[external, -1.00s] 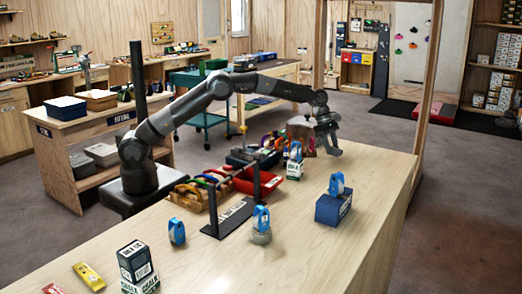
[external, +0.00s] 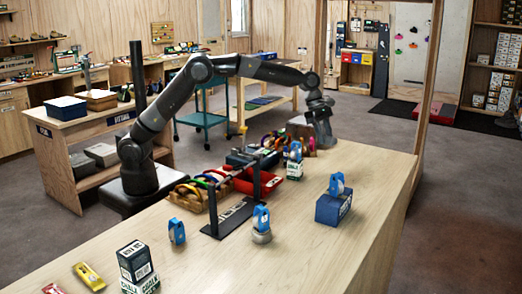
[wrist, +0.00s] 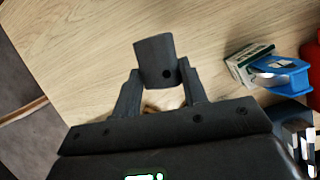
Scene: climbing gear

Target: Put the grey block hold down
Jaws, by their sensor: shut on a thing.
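The grey block hold (wrist: 154,61) is a dark grey, squared piece with a small hole. In the wrist view it sits between the two fingers of my gripper (wrist: 160,80), which is shut on it. In the external view my gripper (external: 321,118) points down at the far end of the long wooden table, with the grey hold (external: 327,137) below it. Whether the hold touches the tabletop cannot be told.
A chalk box (external: 294,171) with a blue device on it stands close by; the device also shows in the wrist view (wrist: 280,73). A red bin (external: 270,184), a black stand (external: 228,218) and a navy box (external: 333,208) are nearer. The table's right side is mostly bare.

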